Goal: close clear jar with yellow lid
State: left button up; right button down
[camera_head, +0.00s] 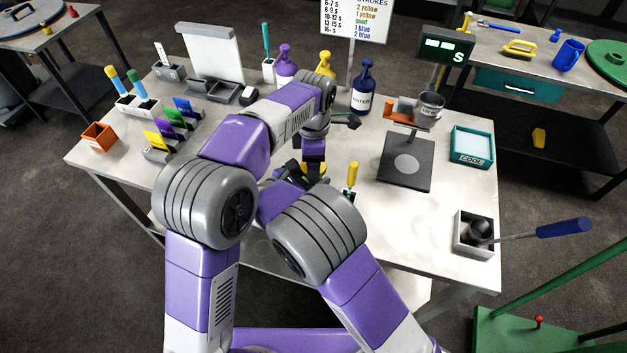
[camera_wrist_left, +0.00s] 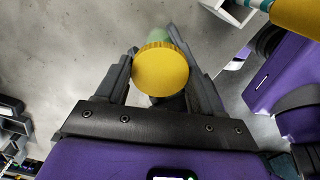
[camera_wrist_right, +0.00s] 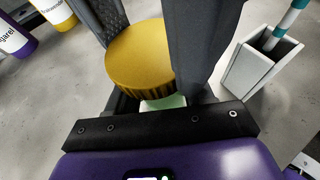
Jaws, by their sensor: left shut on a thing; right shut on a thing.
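The yellow lid (camera_wrist_left: 160,70) is round with a ridged rim. In the left wrist view it sits between the fingers of my left gripper (camera_wrist_left: 163,72), which is shut on it. In the right wrist view the lid (camera_wrist_right: 140,57) covers most of the clear jar (camera_wrist_right: 164,102), whose pale greenish wall shows below it. My right gripper is shut on the jar, low between its fingers. In the head view both grippers meet over the table and my arms hide most of the jar and lid. I cannot tell whether the lid is fully seated.
A yellow-handled tool (camera_head: 352,175) stands in a white holder just right of the jar. Purple (camera_head: 285,66), yellow (camera_head: 326,66) and blue (camera_head: 363,88) bottles stand behind. A black scale stand (camera_head: 405,180) is farther right. The table between the scale and the front edge is mostly clear.

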pick_arm(q)
jog(key=o, duration=1.2)
jog(key=shift+c, duration=0.2)
jog(key=shift+r, duration=2.25)
jog(key=shift+c, duration=0.4)
